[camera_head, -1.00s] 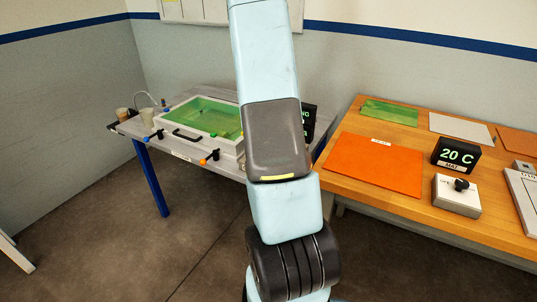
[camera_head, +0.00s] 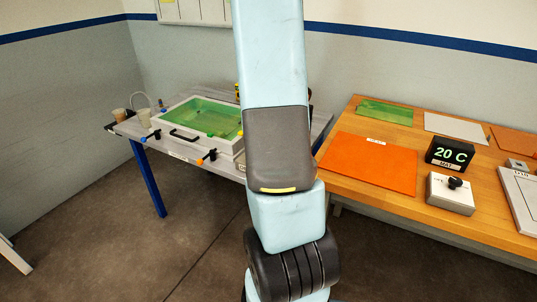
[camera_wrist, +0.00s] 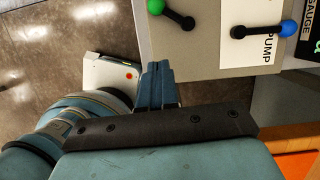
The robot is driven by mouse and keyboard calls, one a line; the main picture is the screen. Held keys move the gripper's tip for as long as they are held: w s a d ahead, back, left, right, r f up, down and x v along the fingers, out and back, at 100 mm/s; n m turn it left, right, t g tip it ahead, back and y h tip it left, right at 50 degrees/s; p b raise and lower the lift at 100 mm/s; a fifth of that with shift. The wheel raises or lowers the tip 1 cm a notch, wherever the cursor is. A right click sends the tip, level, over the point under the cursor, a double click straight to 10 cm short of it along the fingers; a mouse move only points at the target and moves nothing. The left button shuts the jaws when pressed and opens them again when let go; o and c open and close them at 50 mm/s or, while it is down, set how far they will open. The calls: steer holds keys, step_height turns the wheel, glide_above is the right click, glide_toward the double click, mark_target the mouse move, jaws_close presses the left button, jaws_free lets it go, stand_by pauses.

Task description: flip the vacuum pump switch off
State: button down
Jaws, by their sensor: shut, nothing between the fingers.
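My gripper (camera_wrist: 159,72) is shut and empty in the wrist view, its fingers beside the edge of a pale grey surface. A small white box (camera_wrist: 103,75) with a red dot and a greenish strip lies left of the fingertips, apparently lower, over the floor. I cannot tell whether it is the vacuum pump or carries its switch. On the grey surface, a white label (camera_wrist: 250,42) reading "PUMP" lies under a black lever with a blue ball end (camera_wrist: 290,26). Another black lever has a green ball end (camera_wrist: 156,7). In the head view my arm hides my gripper.
The resin bath (camera_head: 203,117) stands on the grey table (camera_head: 130,128), with cups (camera_head: 145,117) at its left. The wooden table (camera_head: 375,215) at right holds an orange mat (camera_head: 370,163), a "20 C" display (camera_head: 450,153) and a knob box (camera_head: 450,193). Floor in front is clear.

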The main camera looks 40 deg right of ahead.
steer(key=shift+v, duration=1.85)
steer(key=a+r+n, duration=1.3)
steer(key=a+n, duration=0.1)
steer(key=a, duration=0.3)
steer(key=s+a+r+n+t, duration=0.1)
steer(key=s+a+r+n, duration=0.3)
steer(key=s+a+n, duration=0.2)
steer(key=s+a+r+n+t+h, duration=0.1)
steer(key=s+a+r+n, duration=0.4)
steer(key=n, duration=0.6)
steer(key=shift+s+a+r, duration=0.2)
steer(key=shift+s+a, duration=0.4)
steer(key=shift+s, duration=0.25)
